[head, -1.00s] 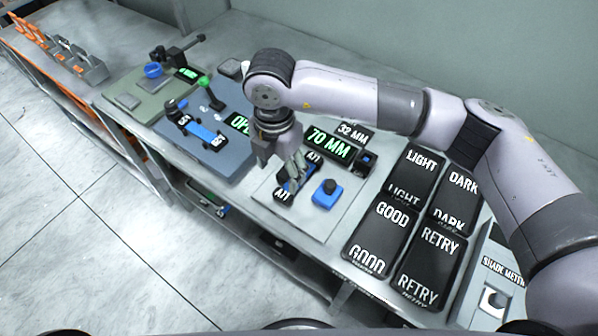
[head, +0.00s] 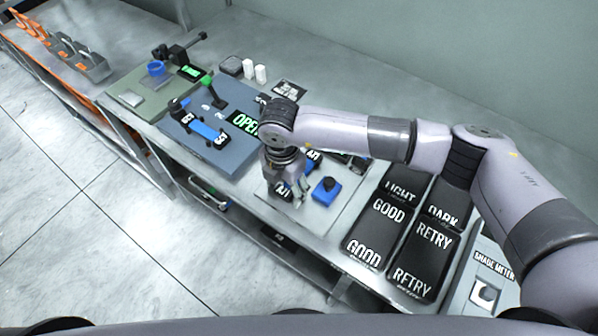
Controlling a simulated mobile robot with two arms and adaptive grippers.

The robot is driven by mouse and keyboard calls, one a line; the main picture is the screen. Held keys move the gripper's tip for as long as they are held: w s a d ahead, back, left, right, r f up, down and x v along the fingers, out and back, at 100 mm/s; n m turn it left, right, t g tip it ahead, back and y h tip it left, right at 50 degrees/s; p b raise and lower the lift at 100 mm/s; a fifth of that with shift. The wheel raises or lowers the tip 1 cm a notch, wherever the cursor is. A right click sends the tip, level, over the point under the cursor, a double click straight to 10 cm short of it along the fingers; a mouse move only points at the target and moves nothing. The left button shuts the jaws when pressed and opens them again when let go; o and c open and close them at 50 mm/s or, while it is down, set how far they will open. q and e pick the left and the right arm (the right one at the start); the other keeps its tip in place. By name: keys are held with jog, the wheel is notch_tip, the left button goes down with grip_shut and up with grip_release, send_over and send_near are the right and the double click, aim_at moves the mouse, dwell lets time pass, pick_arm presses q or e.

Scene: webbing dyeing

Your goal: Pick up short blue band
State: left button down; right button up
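My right gripper (head: 290,186) points down over the pale plate (head: 325,222) in the middle of the bench. Directly under and beside it are black pieces labelled A71 (head: 282,190), with a little blue showing behind the gripper; this may be the short blue band, mostly hidden. The fingertips are too small and covered to tell whether they are shut or touch it. Another blue band (head: 208,131) with black labelled ends lies on the blue-grey plate (head: 232,162) to the left. My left gripper is not in view.
A blue block with a black knob (head: 326,190) stands just right of the gripper. Black GOOD (head: 376,232) and RETRY (head: 422,252) mats lie further right, with a shade meter (head: 486,285) beyond. A green-handled lever (head: 212,92) stands on the left plate.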

jog(key=c, duration=1.2)
jog(key=shift+r, duration=0.1)
